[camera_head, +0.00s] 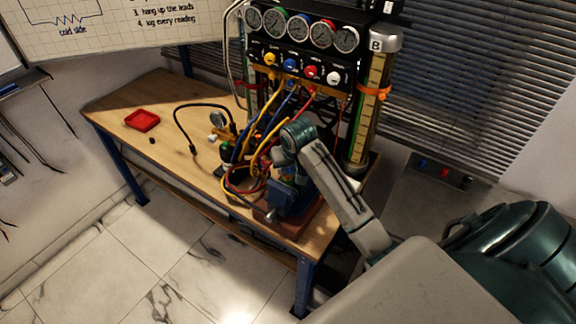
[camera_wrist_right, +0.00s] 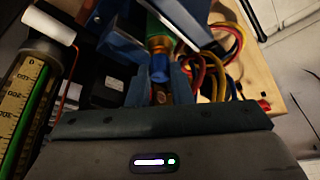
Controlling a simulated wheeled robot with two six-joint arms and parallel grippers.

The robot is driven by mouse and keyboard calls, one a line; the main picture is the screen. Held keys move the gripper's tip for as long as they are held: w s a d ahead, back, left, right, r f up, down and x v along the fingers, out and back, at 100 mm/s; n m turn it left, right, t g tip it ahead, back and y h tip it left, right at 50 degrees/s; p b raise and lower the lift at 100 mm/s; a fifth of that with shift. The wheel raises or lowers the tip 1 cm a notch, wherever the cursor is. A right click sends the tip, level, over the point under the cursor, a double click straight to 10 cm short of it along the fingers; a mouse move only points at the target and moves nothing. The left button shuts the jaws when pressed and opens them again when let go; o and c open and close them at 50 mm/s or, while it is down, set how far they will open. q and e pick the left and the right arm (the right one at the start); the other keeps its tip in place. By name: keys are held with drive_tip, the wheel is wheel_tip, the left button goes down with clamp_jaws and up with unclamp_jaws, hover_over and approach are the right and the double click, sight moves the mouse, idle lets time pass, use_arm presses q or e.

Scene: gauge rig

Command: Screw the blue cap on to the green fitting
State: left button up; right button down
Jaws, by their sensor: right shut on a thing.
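In the right wrist view, the green fitting (camera_wrist_right: 153,27) shows at the top, with a brass-coloured part below it. The blue cap (camera_wrist_right: 159,70) is in line with the fitting, at the brass end. My right gripper (camera_wrist_right: 159,80) is shut on the cap, with one finger on either side. I cannot tell how far the cap sits on the thread. In the head view my right wrist (camera_head: 298,137) is above the blue vise (camera_head: 284,197); the cap and fitting cannot be made out there. My left gripper is not in view.
The gauge panel (camera_head: 300,62) stands behind, with yellow, blue and red leads hanging close to my right wrist. The bench's left part is mostly clear.

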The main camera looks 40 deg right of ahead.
drive_tip(key=shift+d, duration=0.3)
drive_tip(key=m+h, duration=0.1)
drive_tip(key=m, duration=0.2)
drive_tip(key=shift+a+m+g, duration=0.15)
drive_tip(key=shift+m+g, duration=0.15)
drive_tip(key=shift+f+m+g+h, duration=0.15)
drive_tip(key=shift+m+g+h, duration=0.5)
drive_tip(key=shift+m, duration=1.15)
drive_tip(key=c, duration=1.6)
unclamp_jaws()
drive_tip(key=shift+o, duration=0.6)
drive_tip(key=shift+s+d, duration=0.15)
drive_tip(key=shift+d, duration=0.2)
drive_tip(key=shift+d+f, duration=0.15)
drive_tip(key=shift+d, duration=0.15)
drive_tip(key=shift+o, duration=0.2)
drive_tip(key=shift+a, duration=0.25)
drive_tip(key=o, duration=0.5)
drive_tip(key=shift+a, duration=0.25)
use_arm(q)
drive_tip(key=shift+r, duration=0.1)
use_arm(e)
drive_tip(key=shift+o, duration=0.2)
drive_tip(key=shift+d, duration=0.1)
